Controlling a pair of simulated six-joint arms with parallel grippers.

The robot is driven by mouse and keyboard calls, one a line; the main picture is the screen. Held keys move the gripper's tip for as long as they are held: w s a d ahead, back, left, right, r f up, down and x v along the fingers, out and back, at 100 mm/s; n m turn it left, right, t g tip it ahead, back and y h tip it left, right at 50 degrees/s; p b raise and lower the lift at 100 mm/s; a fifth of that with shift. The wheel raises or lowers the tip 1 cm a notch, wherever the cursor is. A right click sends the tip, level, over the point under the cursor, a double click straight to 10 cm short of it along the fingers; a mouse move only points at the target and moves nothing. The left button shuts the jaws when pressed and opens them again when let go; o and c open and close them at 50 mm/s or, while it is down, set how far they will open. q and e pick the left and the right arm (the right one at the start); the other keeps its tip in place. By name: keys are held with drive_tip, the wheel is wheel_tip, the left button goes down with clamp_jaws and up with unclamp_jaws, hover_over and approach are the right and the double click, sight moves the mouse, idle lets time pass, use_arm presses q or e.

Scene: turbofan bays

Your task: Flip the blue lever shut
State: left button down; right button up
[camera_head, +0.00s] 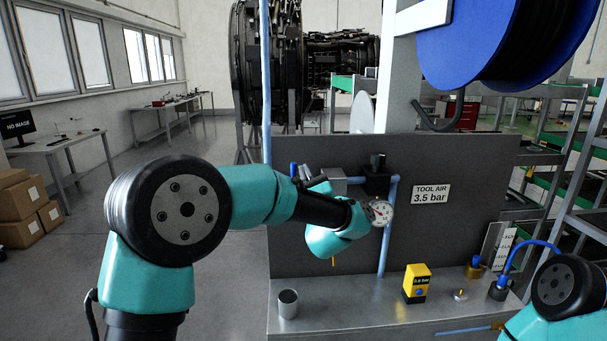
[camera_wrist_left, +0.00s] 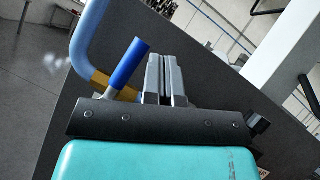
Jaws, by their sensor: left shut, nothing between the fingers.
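The blue lever (camera_wrist_left: 130,62) has a cylindrical blue handle and stands at a slant beside a light-blue pipe (camera_wrist_left: 88,35) in the left wrist view. A brass-coloured piece (camera_wrist_left: 100,78) shows between pipe and lever. The lever also shows small in the head view (camera_head: 293,169), mostly behind my left arm. My left gripper (camera_wrist_left: 165,62) is shut and empty, its two grey fingers together just right of the lever, with a narrow gap seen between them. The gripper body hides the lever's lower end. In the head view the left fingertips (camera_head: 304,172) show above my wrist. My right gripper is out of view.
A dark panel (camera_head: 450,160) stands behind, with a pressure gauge (camera_head: 380,212) close to my left wrist. On the bench (camera_head: 350,313) stand a grey cylinder (camera_head: 288,304), a yellow box (camera_head: 416,284) and a brass fitting (camera_head: 474,267). A blue reel (camera_head: 490,40) hangs above right.

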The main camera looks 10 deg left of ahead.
use_arm(q)
drive_tip(key=s+d, duration=0.6)
drive_tip(key=d, duration=0.5)
drive_tip(key=shift+s+f, duration=0.2)
drive_tip(key=shift+f, duration=0.05)
